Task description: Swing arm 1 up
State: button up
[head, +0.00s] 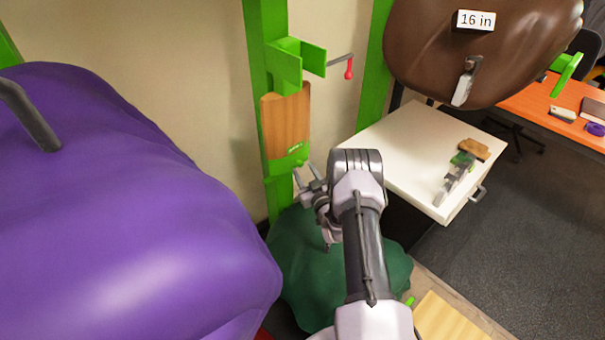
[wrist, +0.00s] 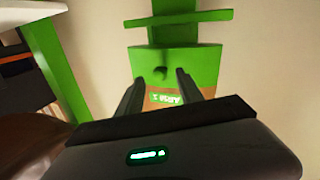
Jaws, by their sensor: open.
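Arm 1 appears to be the wooden panel (head: 285,122) with a green lower end, hanging flat down along a green post (head: 262,40). A small lit label shows on its green end. In the wrist view the green end (wrist: 200,65) is ahead, with a dark hole or knob and an upside-down label on a strip of wood (wrist: 178,98). My gripper (head: 306,178) is open and empty just below the arm's lower end. In the wrist view its fingers (wrist: 158,88) frame the green end and label; I cannot tell whether they touch it.
A green bracket (head: 290,62) sits above the panel. A red-tipped lever (head: 348,68) sticks out to its right. A large purple form (head: 130,210) fills the left. A brown form (head: 470,50) marked 16 in hangs right, above a white cabinet (head: 400,150). A dark green mound (head: 300,270) lies below.

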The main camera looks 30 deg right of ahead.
jog(key=shift+x, duration=1.25)
grip_shut()
dwell(0.4)
